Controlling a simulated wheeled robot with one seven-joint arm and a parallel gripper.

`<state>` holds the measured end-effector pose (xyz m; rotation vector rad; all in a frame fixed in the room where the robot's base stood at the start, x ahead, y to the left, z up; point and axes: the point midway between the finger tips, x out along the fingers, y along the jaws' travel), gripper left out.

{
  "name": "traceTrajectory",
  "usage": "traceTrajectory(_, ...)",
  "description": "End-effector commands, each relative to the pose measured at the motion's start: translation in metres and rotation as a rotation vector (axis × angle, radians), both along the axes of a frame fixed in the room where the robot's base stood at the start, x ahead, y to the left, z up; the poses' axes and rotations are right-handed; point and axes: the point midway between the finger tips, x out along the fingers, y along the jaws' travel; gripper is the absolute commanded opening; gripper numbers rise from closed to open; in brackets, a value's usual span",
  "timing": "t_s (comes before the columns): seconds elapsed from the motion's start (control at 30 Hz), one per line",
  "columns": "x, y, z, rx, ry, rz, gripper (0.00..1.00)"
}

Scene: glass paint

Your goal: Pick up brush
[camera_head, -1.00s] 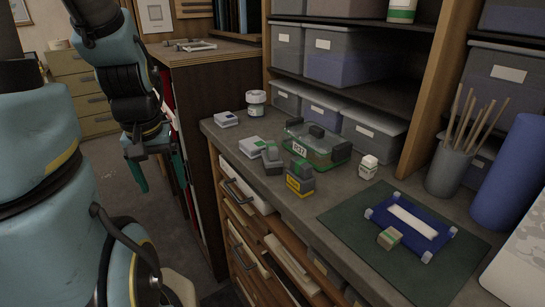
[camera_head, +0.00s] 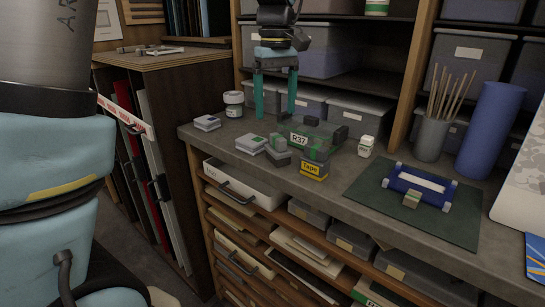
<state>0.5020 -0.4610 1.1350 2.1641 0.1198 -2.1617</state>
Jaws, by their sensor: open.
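Several thin wooden sticks (camera_head: 450,92) stand upright in a grey cup (camera_head: 431,138) at the back right of the workbench. They may be brushes, but their handles look plain and no bristles show. I cannot make out a brush for certain anywhere else. My gripper (camera_head: 276,112) points down at the back of the bench, in front of the shelf bins. Its two teal fingers are spread apart with nothing between them. It is well to the left of the cup.
Below and right of my gripper are a clear box labelled R37 (camera_head: 324,127), a box labelled Tape (camera_head: 314,169) and small grey boxes. A white jar (camera_head: 234,103), a white bottle (camera_head: 366,146), a blue roll (camera_head: 492,130) and a green mat (camera_head: 372,196) with a blue frame also stand around.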

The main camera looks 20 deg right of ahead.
Motion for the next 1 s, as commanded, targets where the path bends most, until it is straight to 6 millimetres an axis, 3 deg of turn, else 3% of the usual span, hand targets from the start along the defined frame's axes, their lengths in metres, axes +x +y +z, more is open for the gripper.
traceTrajectory(0.33, -0.002, -0.003, -0.043, 0.004, 0.004, 0.004, 0.85)
traceTrajectory(0.57, -0.003, -0.003, -0.059, 0.005, 0.004, 0.003, 0.85)
traceTrajectory(0.8, -0.005, -0.003, -0.094, 0.005, 0.005, 0.003, 0.85)
traceTrajectory(1.0, -0.004, -0.004, -0.106, 0.001, 0.001, 0.002, 0.85)
